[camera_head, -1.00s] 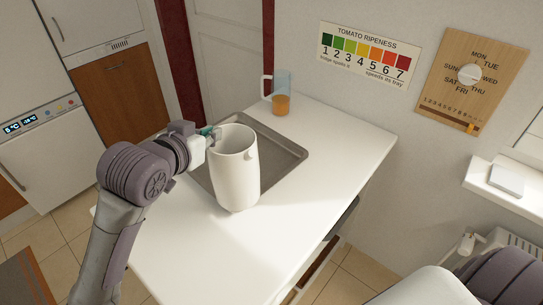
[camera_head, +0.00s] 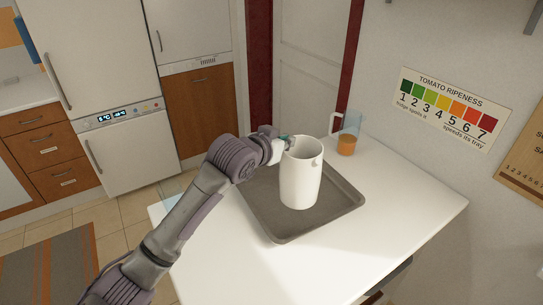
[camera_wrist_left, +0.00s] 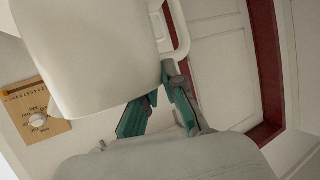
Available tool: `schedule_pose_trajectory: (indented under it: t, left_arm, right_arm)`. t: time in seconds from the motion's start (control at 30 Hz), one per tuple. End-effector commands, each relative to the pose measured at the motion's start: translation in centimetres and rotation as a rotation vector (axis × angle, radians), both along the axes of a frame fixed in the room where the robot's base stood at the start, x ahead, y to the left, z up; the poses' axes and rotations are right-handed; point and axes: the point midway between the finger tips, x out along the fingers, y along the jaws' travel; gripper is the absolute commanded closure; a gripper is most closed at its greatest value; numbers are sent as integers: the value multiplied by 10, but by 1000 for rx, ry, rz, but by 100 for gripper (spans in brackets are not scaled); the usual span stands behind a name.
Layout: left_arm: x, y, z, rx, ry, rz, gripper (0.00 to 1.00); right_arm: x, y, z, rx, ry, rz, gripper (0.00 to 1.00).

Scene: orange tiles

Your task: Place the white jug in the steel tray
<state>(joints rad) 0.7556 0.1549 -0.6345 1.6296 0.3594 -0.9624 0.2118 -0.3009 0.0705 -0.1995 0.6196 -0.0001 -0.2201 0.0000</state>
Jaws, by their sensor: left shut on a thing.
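The white jug (camera_head: 300,178) is upright in the head view, over the middle of the steel tray (camera_head: 279,232). I cannot tell whether its base touches the tray floor. My left gripper (camera_head: 285,141) is at the jug's upper left side and is shut on it; its fingertips are mostly hidden. In the left wrist view the jug (camera_wrist_left: 90,50) fills the upper left, and the teal-padded fingers (camera_wrist_left: 162,108) reach up to it, at its handle side. My right gripper is not in view.
The table is bare to the right of the tray. A wall with a tomato ripeness chart (camera_head: 447,107) rises behind.

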Motion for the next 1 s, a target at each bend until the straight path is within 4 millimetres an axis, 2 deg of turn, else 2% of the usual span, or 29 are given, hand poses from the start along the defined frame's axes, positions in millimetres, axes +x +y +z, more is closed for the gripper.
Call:
schedule_pose_trajectory:
  t: [0.03,0.1,0.3,0.43,0.7,1.0]
  left_arm:
    - [7,12,-4,0,1,6,100]
    - [14,22,-12,-1,0,4,100]
    - [28,41,-27,-3,-3,0,100]
    - [30,44,-34,-4,-1,-1,100]
    - [30,44,-68,-3,-2,-1,100]
    - [30,43,-71,-5,-4,-2,100]
  right_arm:
    - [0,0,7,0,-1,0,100]
    - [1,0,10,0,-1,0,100]
    - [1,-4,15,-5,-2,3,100]
    - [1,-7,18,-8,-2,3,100]
    - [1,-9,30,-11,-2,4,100]
    - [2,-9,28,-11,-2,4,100]
